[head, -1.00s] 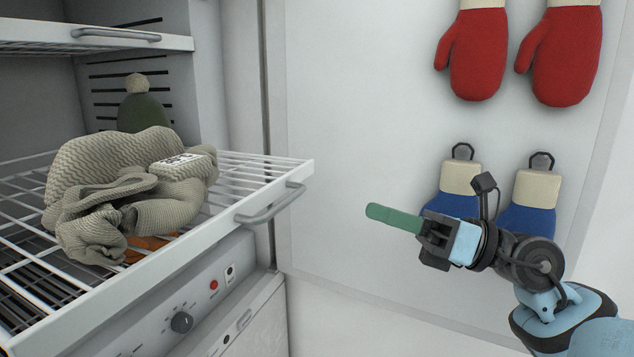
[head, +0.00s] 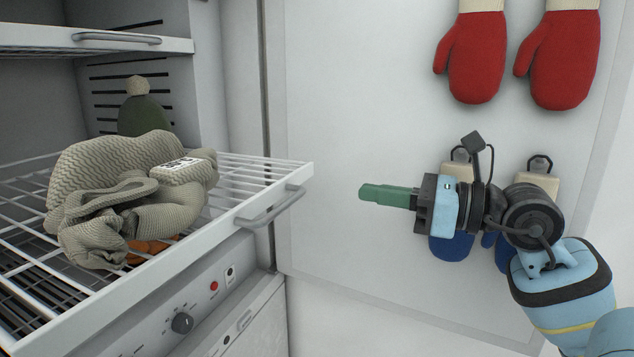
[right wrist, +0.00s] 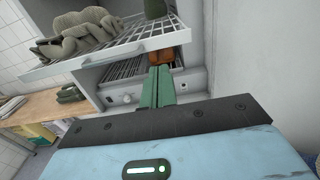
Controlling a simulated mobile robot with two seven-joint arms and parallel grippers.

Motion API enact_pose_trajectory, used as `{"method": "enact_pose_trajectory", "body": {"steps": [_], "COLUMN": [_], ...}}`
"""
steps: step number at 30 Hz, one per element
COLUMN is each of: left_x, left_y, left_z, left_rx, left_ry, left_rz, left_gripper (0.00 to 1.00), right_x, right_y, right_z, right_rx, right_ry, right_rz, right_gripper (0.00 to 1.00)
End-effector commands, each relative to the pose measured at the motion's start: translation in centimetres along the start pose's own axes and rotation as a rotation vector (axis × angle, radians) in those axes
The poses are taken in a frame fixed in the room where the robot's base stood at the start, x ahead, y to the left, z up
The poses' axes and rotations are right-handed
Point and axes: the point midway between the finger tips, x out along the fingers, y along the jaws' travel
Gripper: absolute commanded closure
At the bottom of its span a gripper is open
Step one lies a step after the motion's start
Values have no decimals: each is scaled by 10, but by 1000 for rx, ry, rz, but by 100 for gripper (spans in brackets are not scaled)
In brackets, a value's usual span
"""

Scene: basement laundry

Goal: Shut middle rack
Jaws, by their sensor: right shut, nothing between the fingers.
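The middle rack (head: 240,185) is a white wire shelf with a pale front rail and a grey bar handle (head: 272,208). It is pulled well out of the drying cabinet. A beige knitted garment (head: 130,195) with a white tag lies on it. The rack also shows in the right wrist view (right wrist: 176,40), ahead of my fingers. My right gripper (head: 366,192) has green fingers, shut and empty. It points left, to the right of the rack's front corner and apart from it. My left gripper is out of view.
An upper rack (head: 25,33) with its own handle is above. A dark green hat (head: 143,113) stands behind the garment, and something orange (head: 150,250) lies beneath it. Red mittens (head: 475,55) and blue mittens (head: 452,247) hang on the open door (head: 345,110). The control panel (head: 205,300) is below.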

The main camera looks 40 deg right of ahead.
Motion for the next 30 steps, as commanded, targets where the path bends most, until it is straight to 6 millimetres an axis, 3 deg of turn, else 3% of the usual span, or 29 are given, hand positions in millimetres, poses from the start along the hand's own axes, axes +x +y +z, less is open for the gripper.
{"method": "enact_pose_trajectory", "body": {"steps": [18,30], "left_x": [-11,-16], "left_y": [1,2], "left_z": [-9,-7], "left_rx": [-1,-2], "left_ry": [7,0], "left_rz": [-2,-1], "left_gripper": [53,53], "right_x": [75,98], "right_y": [0,0], "right_z": [2,0], "right_rx": [0,1], "right_ry": [-2,-1], "right_rz": [1,1], "right_gripper": [100,100]}}
